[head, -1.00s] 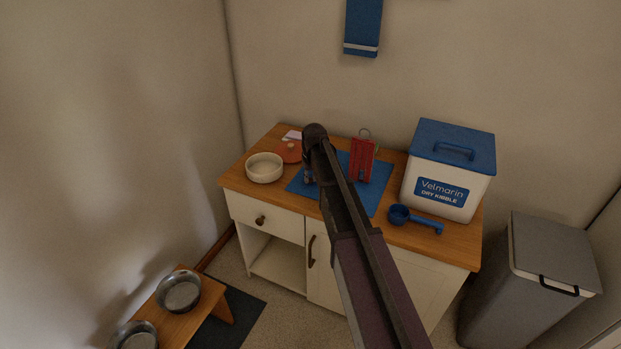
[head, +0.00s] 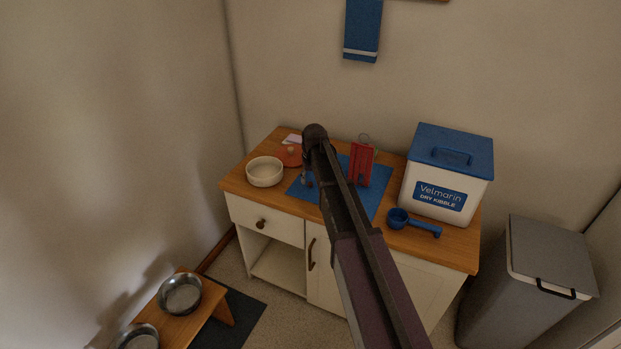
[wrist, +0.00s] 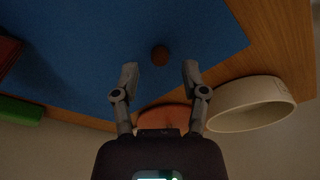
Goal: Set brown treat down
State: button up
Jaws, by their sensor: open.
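In the wrist view a small round brown treat (wrist: 160,55) lies on the blue mat (wrist: 90,50). My gripper (wrist: 160,78) is open, its two fingers apart. The treat is in line with the gap between them, just past the fingertips, and neither finger touches it. In the head view my arm hides the treat and much of the gripper (head: 308,180), which is over the left part of the blue mat (head: 375,201).
A cream bowl (head: 265,172) and an orange-red disc (head: 288,156) are left of the mat. A red upright object (head: 361,165) stands on it. A blue scoop (head: 413,222) and a kibble bin (head: 437,195) are to the right.

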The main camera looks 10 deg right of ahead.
notch_tip(320, 180, up, 10)
jog(key=s+p, duration=0.1)
jog(key=p, duration=0.8)
jog(key=shift+s+d+r+p, duration=0.15)
jog(key=shift+s+r+p, duration=0.1)
jog(key=shift+p, duration=0.15)
jog(key=shift+s, duration=0.1)
jog(key=s+m+g, duration=0.1)
jog(key=s, duration=2.6)
jog(key=shift+a+f+m+g, duration=0.15)
jog(key=shift+a+m+g, duration=0.15)
jog(key=shift+m+g, duration=0.1)
